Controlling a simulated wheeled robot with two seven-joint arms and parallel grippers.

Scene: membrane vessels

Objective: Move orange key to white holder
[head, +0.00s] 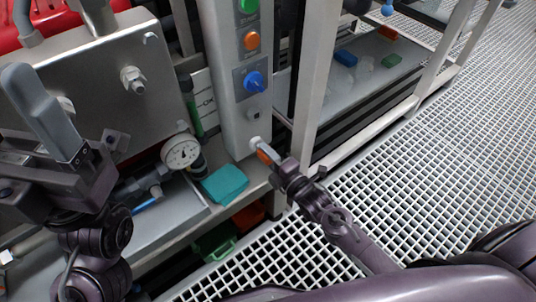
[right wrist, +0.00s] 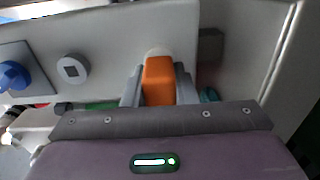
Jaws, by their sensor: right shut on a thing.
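The orange key (right wrist: 158,82) is between the two grey fingers of my right gripper (right wrist: 158,90), which is shut on it. In the head view the key (head: 264,156) shows as a small orange patch at the tip of my right gripper (head: 267,154), by the lower part of the grey control post. A pale round piece, likely the white holder (right wrist: 155,52), shows just behind the key's far end. It also shows in the head view (head: 256,142). Whether the key touches or sits in it is hidden. My left gripper (head: 42,110) is raised at the left, its jaw gap unclear.
The post (head: 235,85) carries a green button (head: 248,5), an orange button (head: 251,41), a blue knob (head: 254,82) and a square socket (head: 253,115). A pressure gauge (head: 182,152) and teal cloth-like piece (head: 225,184) are left of my right gripper. A frame upright (head: 318,80) stands close right.

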